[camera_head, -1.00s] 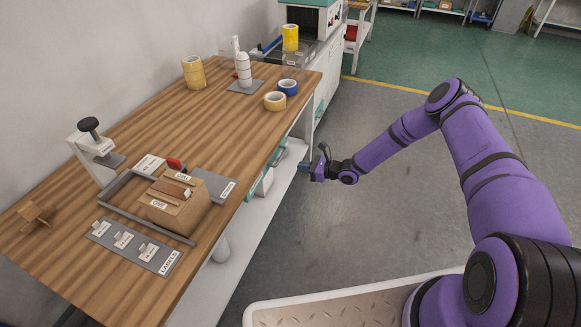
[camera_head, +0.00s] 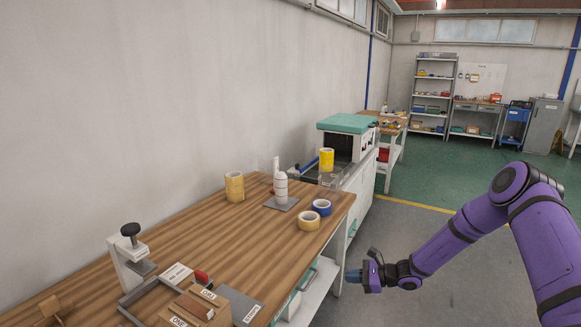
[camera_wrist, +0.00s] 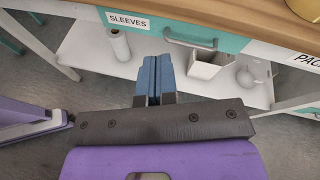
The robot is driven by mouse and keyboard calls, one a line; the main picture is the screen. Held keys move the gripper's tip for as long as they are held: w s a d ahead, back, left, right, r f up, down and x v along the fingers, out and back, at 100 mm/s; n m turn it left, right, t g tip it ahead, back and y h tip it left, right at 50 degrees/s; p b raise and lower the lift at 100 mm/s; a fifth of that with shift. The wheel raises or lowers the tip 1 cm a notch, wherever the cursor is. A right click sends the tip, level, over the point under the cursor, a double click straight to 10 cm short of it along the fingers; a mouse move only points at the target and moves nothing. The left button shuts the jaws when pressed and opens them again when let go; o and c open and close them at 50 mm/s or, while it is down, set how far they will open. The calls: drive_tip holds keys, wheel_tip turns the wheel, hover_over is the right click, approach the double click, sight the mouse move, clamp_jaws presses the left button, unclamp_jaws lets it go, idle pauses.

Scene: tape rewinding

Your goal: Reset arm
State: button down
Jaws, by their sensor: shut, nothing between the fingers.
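My gripper (camera_head: 354,276) hangs in the air off the right side of the wooden workbench (camera_head: 225,240), below its top, on my purple arm. In the wrist view the blue fingertips (camera_wrist: 154,66) are shut together with nothing between them. Behind them are a teal drawer marked SLEEVES (camera_wrist: 215,40) and a white lower shelf (camera_wrist: 90,52). The gripper touches nothing that I can see.
On the bench stand stacked tan tape rolls (camera_head: 234,187), a white bottle-like spool (camera_head: 280,187), a blue roll (camera_head: 321,207), a tan roll (camera_head: 309,222) and a cardboard box (camera_head: 195,309). A teal-topped machine (camera_head: 348,124) stands beyond. The floor at right is clear.

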drive_tip(key=s+r+n+g+h, duration=0.15)
drive_tip(key=s+r+n, duration=0.3)
drive_tip(key=r, duration=0.65)
drive_tip(key=s+d+r+n+g+h, duration=0.1)
drive_tip(key=s+r+n+h, duration=0.4)
drive_tip(key=r, duration=0.7)
drive_tip(key=s+r+n+g+h, duration=0.15)
drive_tip(key=s+r+n, duration=0.35)
drive_tip(key=r, duration=0.6)
drive_tip(key=s+d+r+n+t+h, duration=0.1)
drive_tip(key=s+r, duration=0.3)
drive_tip(key=s, duration=0.5)
drive_tip(key=s+d+r+n+t+h, duration=0.2)
drive_tip(key=s+d+r+h, duration=0.1)
drive_tip(key=s, duration=0.7)
drive_tip(key=s+d+r+n+t+h, duration=0.1)
drive_tip(key=s+d+r, duration=0.3)
drive_tip(key=s, duration=0.5)
drive_tip(key=shift+s+d+r+t+h, duration=0.3)
drive_tip(key=shift+r+h, duration=0.1)
drive_tip(key=shift+r, duration=1)
drive_tip(key=shift+w+a, duration=0.1)
